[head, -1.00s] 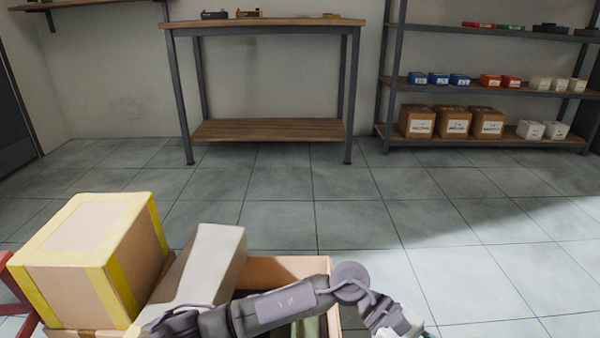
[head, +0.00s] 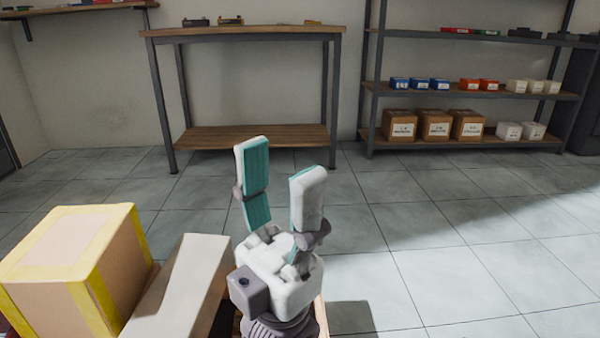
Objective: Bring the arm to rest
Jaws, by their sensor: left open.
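My left gripper (head: 281,190) stands in the lower middle of the head view, fingers pointing up. Its two white fingers with teal pads are spread wide apart, with nothing between them. It is in front of an open cardboard box, of which only a bit of rim (head: 320,318) shows; the rest is hidden behind the gripper and the frame's edge. My right gripper is not in view.
A yellow-taped carton (head: 70,262) and a long grey-white box (head: 178,290) are close at the lower left. A workbench (head: 245,32) stands at the back. A shelf rack (head: 470,90) holds several small boxes and cartons. The tiled floor (head: 460,230) at right is clear.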

